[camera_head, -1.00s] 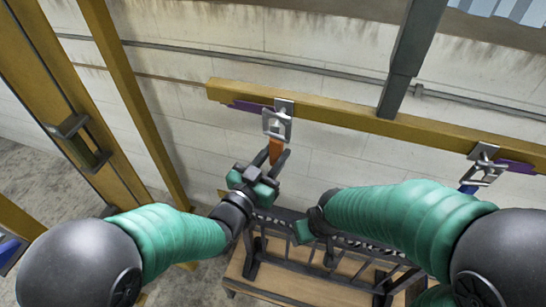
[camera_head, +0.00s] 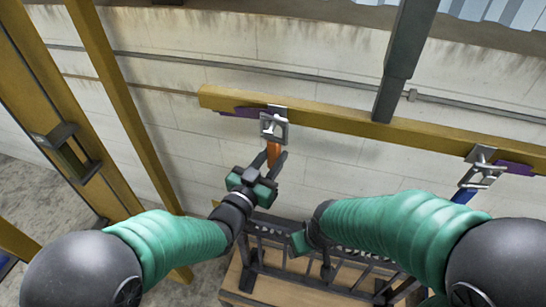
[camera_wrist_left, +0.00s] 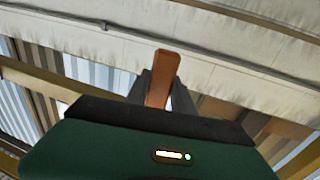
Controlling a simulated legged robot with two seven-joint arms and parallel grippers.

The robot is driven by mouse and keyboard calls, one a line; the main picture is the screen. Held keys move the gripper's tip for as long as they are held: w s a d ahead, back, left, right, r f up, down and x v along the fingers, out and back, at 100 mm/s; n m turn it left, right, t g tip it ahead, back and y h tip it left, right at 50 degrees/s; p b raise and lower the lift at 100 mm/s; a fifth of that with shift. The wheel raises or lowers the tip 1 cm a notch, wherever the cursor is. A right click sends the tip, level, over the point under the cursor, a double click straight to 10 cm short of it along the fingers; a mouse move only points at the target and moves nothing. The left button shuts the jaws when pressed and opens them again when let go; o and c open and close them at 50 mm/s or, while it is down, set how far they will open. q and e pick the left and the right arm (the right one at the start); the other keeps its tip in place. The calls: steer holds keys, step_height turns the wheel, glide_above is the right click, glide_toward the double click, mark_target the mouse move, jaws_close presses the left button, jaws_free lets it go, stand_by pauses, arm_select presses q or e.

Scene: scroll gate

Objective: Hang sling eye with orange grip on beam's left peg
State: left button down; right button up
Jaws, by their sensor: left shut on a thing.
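The yellow beam (camera_head: 340,119) runs across the head view with a metal plate and peg at each end. The sling eye (camera_head: 274,128), a grey metal frame, is at the left peg in this view; I cannot tell whether it is fully seated on it. Its orange grip (camera_head: 273,153) hangs below it. My left gripper (camera_head: 271,171) is shut on the orange grip from below. The orange grip (camera_wrist_left: 163,78) also stands between the fingers in the left wrist view.
A second metal eye (camera_head: 479,175) with a blue grip (camera_head: 463,196) hangs at the beam's right peg. A dark rack (camera_head: 330,262) stands on a wooden bench (camera_head: 260,287) below. A grey post (camera_head: 402,60) meets the beam, and yellow uprights (camera_head: 118,100) stand at left.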

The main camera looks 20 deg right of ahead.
arm_select(q)
steer(key=c, duration=0.8)
jaws_free()
steer(key=shift+o, duration=0.2)
step_height(320, 180, down, 12)
steer(key=b, duration=1.1)
steer(key=shift+r, duration=0.2)
